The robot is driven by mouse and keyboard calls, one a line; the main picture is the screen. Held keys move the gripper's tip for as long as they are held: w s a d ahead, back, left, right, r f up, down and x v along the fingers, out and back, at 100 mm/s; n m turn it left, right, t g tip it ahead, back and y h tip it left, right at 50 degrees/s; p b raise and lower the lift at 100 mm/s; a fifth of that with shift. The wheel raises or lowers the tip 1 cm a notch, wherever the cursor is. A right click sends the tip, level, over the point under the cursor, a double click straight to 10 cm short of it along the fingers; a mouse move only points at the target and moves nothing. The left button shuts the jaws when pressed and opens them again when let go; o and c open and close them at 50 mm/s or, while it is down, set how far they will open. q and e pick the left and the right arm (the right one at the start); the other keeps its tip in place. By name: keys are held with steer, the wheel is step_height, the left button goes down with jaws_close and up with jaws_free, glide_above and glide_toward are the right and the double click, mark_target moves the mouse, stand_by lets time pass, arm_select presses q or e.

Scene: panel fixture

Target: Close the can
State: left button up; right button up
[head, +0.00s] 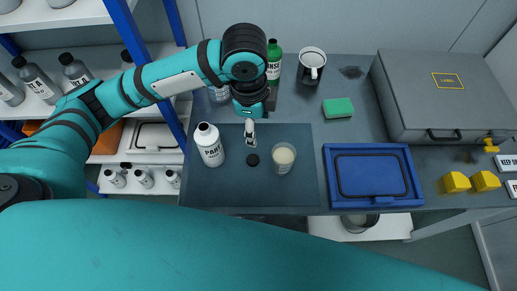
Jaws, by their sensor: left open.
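A white can (210,150) with dark lettering on its side stands upright on the dark mat. A small round black cap (252,160) lies on the mat to the right of the can. My left gripper (250,138) reaches in from the back and points down just behind the cap, apart from it in the picture. It is open, with nothing seen in it; its height above the mat is hard to tell. The can's top looks pale, with no black cap on it. My right gripper is out of view.
A glass with beige contents (284,155) stands right of the cap on the dark mat (300,190). Blue shelf posts stand at left.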

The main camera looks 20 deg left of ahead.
arm_select(q)
steer(key=shift+s+a+r+g+y, duration=0.15)
steer(key=shift+s+a+r+g, duration=0.1)
steer(key=shift+r, duration=0.2)
steer(key=shift+s+a+r+g+y, duration=0.1)
steer(key=shift+a+r+g+y, duration=0.1)
steer(key=shift+r, duration=0.25)
glide_above(253, 159)
step_height(253, 159, down, 12)
steer(key=shift+f+p, duration=0.2)
steer(key=shift+p, duration=0.15)
step_height(253, 159, down, 5)
steer(key=shift+f+p, duration=0.1)
steer(key=shift+p, duration=0.4)
